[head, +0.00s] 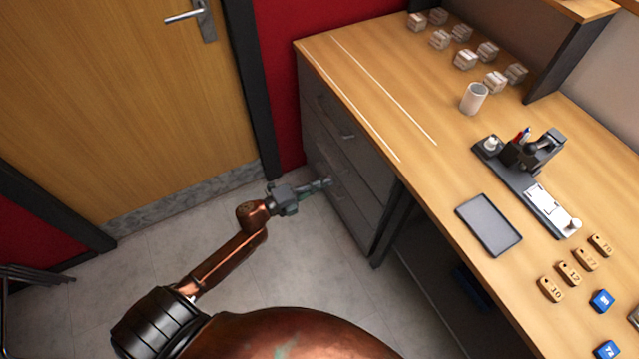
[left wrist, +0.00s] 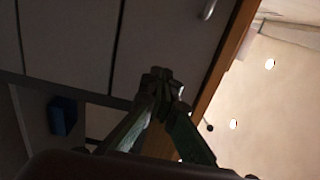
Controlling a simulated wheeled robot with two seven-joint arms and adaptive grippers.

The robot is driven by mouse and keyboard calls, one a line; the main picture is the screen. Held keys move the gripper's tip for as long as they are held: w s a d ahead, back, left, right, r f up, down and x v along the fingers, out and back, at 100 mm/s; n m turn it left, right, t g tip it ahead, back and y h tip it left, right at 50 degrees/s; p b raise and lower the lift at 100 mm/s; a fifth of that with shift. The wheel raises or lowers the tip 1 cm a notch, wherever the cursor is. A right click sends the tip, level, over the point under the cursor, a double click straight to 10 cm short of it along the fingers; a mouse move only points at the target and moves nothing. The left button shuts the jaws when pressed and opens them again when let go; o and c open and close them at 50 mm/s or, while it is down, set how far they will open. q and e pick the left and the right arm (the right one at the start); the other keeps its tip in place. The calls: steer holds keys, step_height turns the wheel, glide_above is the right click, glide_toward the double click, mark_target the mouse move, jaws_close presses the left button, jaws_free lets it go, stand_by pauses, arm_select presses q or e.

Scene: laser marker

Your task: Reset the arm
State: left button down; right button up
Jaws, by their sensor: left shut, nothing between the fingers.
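My left arm comes in from the lower left of the head view. Its gripper (head: 318,184) is below the level of the desk top, in front of the grey drawer unit (head: 345,165). In the left wrist view the two fingers (left wrist: 160,80) meet at their tips, shut with nothing between them. Drawer fronts (left wrist: 75,40) and the desk edge (left wrist: 225,70) show behind them. I cannot tell the exact gap between the fingertips and the drawers. My right gripper is not in view.
The wooden desk (head: 400,90) bears a white cup (head: 474,98), several small blocks, a dark marking device (head: 530,150), a grey tray (head: 488,224), numbered wooden tags (head: 550,289) and blue pieces (head: 602,301). A door (head: 120,100) stands at the left. The floor (head: 290,260) around the arm is clear.

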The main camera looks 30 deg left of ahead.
arm_select(q)
steer(key=shift+s+a, duration=0.25)
steer(key=shift+s, duration=0.3)
steer(key=shift+f, duration=0.1)
